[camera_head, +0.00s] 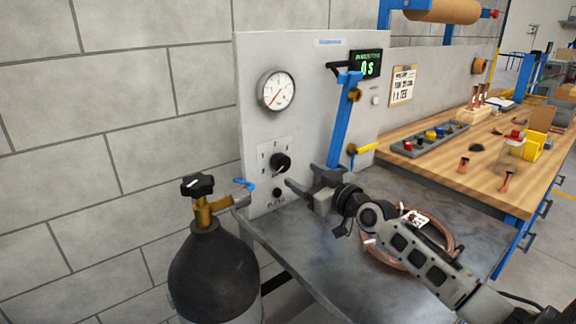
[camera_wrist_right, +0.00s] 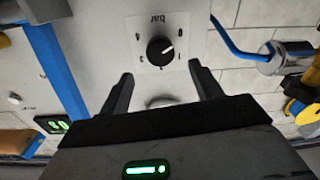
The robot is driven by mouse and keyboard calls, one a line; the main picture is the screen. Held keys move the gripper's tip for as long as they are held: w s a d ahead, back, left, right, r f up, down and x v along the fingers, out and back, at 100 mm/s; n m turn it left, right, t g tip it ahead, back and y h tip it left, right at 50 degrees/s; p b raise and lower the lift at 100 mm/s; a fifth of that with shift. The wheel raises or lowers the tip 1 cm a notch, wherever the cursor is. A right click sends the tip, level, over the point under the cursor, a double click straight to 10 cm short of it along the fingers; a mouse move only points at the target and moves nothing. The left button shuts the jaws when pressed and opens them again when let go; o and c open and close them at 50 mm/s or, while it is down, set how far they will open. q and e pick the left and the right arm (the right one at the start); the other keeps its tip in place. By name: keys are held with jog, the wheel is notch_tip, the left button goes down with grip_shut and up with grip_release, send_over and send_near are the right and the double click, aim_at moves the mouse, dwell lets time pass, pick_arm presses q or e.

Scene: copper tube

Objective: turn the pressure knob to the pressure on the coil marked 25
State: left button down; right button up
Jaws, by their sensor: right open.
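The black pressure knob (camera_head: 280,163) sits on a white scale plate on the grey upright panel. It also shows in the right wrist view (camera_wrist_right: 160,49), upside down, with a white pointer line; the scale numbers are too small to read surely. My right gripper (camera_head: 297,188) is open and empty, just in front of the panel, below and right of the knob. In the wrist view its fingers (camera_wrist_right: 161,75) stand apart, with the knob beyond their tips, not between them. The copper coil (camera_head: 452,243) lies on the metal bench, partly hidden by my right arm; its tag (camera_head: 415,219) is unreadable. My left gripper is out of view.
A round gauge (camera_head: 277,91) is above the knob, and a small black knob (camera_head: 278,192) below it. A dark gas cylinder (camera_head: 213,265) stands left of the bench. A blue lever (camera_head: 345,120) and yellow-handled valve (camera_head: 363,149) are at the right of the panel.

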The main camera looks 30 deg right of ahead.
aim_at(284, 165)
jog(key=w, duration=0.7)
jog(key=shift+a, duration=0.4)
jog(key=shift+s, duration=0.1)
jog(key=c, duration=1)
